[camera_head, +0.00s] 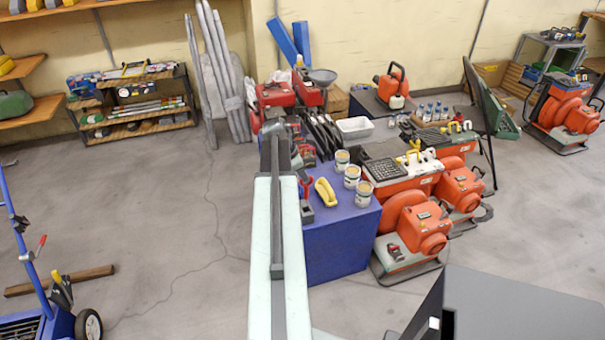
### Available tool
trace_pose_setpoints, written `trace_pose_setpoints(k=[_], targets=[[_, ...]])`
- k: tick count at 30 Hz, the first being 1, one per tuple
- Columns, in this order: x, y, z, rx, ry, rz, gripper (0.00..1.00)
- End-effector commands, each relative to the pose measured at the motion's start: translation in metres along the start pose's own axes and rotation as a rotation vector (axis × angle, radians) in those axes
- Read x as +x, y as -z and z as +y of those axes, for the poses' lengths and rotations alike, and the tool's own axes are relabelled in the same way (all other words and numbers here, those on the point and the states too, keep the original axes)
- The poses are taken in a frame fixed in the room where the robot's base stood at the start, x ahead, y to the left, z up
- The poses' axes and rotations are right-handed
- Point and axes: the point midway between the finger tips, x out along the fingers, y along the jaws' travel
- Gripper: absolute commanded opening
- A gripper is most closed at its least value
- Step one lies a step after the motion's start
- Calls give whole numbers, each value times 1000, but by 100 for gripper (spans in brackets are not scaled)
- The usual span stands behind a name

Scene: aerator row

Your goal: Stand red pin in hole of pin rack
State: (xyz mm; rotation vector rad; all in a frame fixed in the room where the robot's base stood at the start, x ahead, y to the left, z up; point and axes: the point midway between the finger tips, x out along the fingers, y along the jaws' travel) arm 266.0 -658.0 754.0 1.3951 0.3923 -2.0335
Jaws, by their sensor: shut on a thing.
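My arm reaches up the middle of the view to the near left part of a blue table (338,245). The dark end of my gripper (274,140) shows at the arm's far end, over or beyond the table's left edge. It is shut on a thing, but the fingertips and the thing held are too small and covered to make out. I cannot pick out the red pin for sure. I cannot identify the pin rack either; a small dark block (307,211) lies on the table's near left corner, beside my arm.
Several cans (351,176) and a yellow curved handle (326,191) stand or lie on the blue table. Orange machines (421,228) stand close on its right. A white tray (355,128) is farther back. The floor at left is mostly clear, with a blue cart (60,322) at lower left.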

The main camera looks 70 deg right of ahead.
Motion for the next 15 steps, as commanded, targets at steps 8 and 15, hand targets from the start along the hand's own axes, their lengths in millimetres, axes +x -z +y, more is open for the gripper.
trace_pose_setpoints(k=[8,15], targets=[[15,8,-2,-1,-1,0,0],[26,13,-3,-2,-1,0,0]])
